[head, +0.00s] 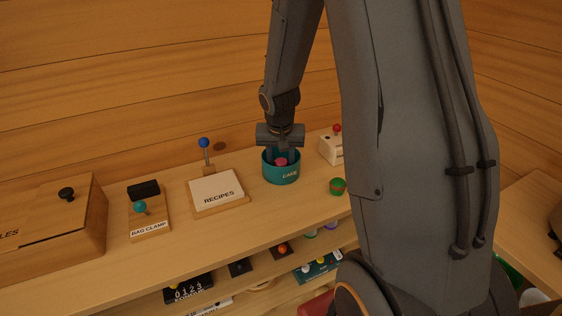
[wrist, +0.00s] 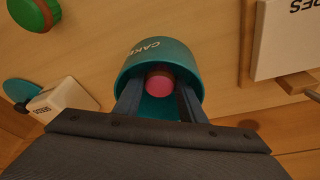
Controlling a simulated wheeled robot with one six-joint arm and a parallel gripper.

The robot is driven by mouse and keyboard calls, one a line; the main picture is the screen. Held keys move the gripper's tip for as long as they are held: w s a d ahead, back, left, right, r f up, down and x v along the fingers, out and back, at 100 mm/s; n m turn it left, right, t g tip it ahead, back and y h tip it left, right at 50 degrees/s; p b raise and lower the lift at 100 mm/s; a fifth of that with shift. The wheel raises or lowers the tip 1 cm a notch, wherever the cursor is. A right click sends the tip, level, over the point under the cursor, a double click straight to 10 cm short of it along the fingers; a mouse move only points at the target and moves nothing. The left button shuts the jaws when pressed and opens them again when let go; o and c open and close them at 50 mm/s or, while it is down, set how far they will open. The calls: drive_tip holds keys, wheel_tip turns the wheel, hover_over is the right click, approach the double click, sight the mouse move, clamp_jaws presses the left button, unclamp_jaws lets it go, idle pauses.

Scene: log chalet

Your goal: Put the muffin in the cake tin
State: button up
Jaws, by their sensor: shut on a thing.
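The cake tin (head: 281,174) is a round teal tin with "CAKE" on its side, open at the top, on the wooden counter. It also shows in the wrist view (wrist: 140,61). The muffin (head: 281,161) has a pink top and is inside the tin's rim; it shows between my fingers in the wrist view (wrist: 160,82). My gripper (wrist: 160,90) points down into the tin and is shut on the muffin. Whether the muffin touches the tin's floor is hidden.
A green-and-red round thing (head: 338,186) stands right of the tin. A white box with a red knob (head: 331,149) is behind right. Shelves with small items lie below.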

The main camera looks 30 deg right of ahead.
drive_tip(key=shift+f, duration=0.1)
drive_tip(key=o, duration=0.8)
drive_tip(key=shift+r, duration=0.35)
drive_tip(key=b+v, duration=0.2)
drive_tip(key=v, duration=0.9)
drive_tip(key=s+a+f+n, duration=0.2)
drive_tip(key=s+a, duration=0.1)
drive_tip(key=s, duration=0.2)
drive_tip(key=s+a+f+n+g+y, duration=0.1)
drive_tip(key=s+a+f, duration=0.1)
drive_tip(key=s, duration=0.3)
drive_tip(key=s+a+f+n, duration=0.2)
drive_tip(key=s+a, duration=0.2)
drive_tip(key=s, duration=0.2)
drive_tip(key=shift+a+f+n, duration=0.25)
drive_tip(key=shift+a+n, duration=0.05)
drive_tip(key=shift+a, duration=0.1)
